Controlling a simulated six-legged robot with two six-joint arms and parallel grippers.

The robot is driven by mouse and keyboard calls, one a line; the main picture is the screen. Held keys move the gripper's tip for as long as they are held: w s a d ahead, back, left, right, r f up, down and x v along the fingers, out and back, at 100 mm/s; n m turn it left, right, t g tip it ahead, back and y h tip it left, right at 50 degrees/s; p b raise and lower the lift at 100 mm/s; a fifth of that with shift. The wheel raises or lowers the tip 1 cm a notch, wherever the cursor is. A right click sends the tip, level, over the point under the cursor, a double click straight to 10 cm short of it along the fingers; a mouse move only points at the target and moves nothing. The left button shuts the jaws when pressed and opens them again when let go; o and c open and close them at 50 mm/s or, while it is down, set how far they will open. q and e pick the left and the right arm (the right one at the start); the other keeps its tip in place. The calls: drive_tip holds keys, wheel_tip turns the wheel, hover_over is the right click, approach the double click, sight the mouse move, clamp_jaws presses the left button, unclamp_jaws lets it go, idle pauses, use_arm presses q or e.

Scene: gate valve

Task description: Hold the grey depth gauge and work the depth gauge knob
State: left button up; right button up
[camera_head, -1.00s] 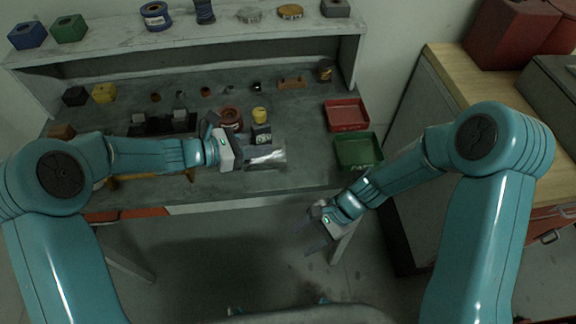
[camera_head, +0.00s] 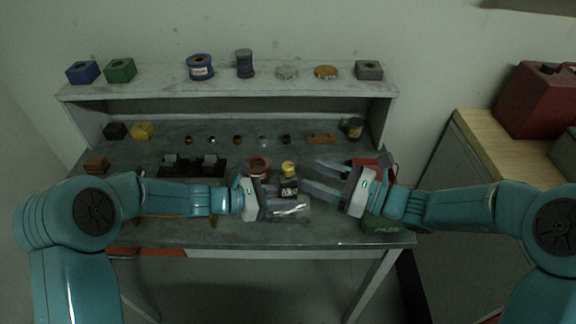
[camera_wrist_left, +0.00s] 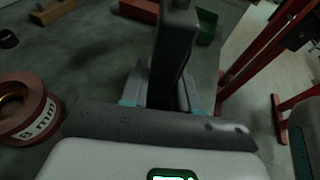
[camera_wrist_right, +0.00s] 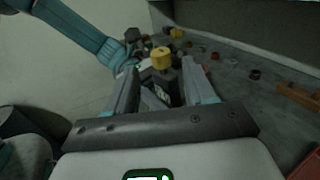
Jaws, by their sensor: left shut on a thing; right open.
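The grey depth gauge (camera_head: 289,189) stands on the bench with a yellow knob (camera_head: 288,168) on top. My left gripper (camera_head: 279,198) is shut on the gauge body from the left. In the left wrist view the dark gauge body (camera_wrist_left: 172,50) is between the fingers; the knob is not clear there. My right gripper (camera_head: 313,176) is open, just right of the gauge, its fingers pointing at it. In the right wrist view the yellow knob (camera_wrist_right: 161,58) lies ahead between the open fingertips, apparently apart from them.
A red-brown spool (camera_head: 257,168) stands behind my left gripper. A clear shiny piece (camera_head: 290,211) lies in front of the gauge. A red tray (camera_head: 372,166) and a green tray (camera_head: 382,223) are at the right. A shelf (camera_head: 235,87) with several items runs along the back.

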sight(288, 165)
drive_tip(key=x, duration=0.7)
drive_tip(key=shift+w+a, duration=0.1)
drive_tip(key=shift+a, duration=0.05)
drive_tip(key=shift+c, duration=0.4)
